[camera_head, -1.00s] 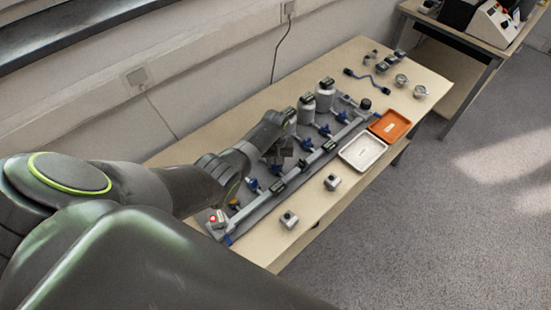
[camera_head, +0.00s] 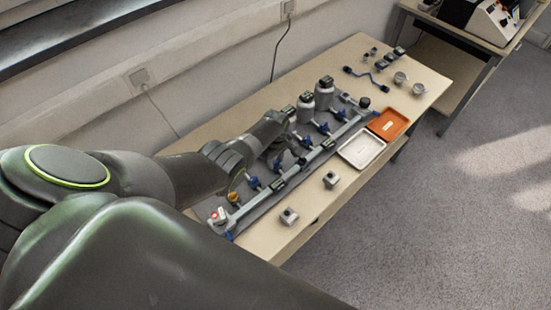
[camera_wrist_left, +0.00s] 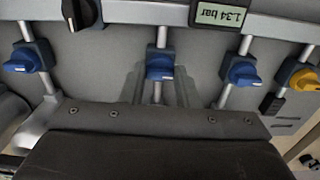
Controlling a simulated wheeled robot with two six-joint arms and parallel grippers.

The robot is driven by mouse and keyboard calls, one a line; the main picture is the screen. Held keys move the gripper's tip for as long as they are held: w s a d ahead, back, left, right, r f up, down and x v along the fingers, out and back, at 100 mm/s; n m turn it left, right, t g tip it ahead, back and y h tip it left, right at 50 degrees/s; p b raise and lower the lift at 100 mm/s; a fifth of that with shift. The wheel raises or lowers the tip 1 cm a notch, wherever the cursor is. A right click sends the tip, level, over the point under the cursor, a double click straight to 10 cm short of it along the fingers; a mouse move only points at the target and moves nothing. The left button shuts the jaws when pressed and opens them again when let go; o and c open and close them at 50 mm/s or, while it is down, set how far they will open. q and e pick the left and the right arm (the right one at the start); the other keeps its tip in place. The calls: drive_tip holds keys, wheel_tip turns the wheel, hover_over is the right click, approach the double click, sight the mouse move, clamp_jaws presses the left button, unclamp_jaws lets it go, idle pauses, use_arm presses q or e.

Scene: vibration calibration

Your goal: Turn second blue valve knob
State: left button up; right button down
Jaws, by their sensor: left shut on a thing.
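Blue valve knobs sit in a row along a grey pipe rig (camera_head: 254,210) on the table, beyond a yellow knob (camera_head: 234,197). The first blue knob (camera_head: 253,183) is next to the yellow one; it also shows in the left wrist view (camera_wrist_left: 242,71). The second blue knob (camera_wrist_left: 160,66) is in the middle of the left wrist view. My left gripper (camera_head: 277,163) reaches down over the rig there, shut on this knob. Its fingers (camera_wrist_left: 158,84) are hard to make out against the grey panel. In the head view the gripper and arm mostly hide that knob. My right gripper is not seen.
A display (camera_wrist_left: 220,14) reads 1.34 bar, near a black knob (camera_wrist_left: 82,14). Grey bottles (camera_head: 324,95) stand behind the rig. A white tray (camera_head: 344,154) and an orange tray (camera_head: 403,126) lie right of it. Small grey parts (camera_head: 289,216) sit along the front edge.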

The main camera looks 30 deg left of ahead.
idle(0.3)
use_arm(q)
drive_tip(key=o, duration=1)
drive_tip(key=shift+r, duration=0.5)
wheel_tip(320, 180, up, 7)
drive_tip(key=p, duration=0.2)
drive_tip(key=shift+p, duration=0.3)
wheel_tip(320, 180, up, 10)
drive_tip(key=f, duration=0.1)
hover_over(276, 161)
drive_tip(key=shift+s+r, duration=0.1)
drive_tip(key=shift+r, duration=0.15)
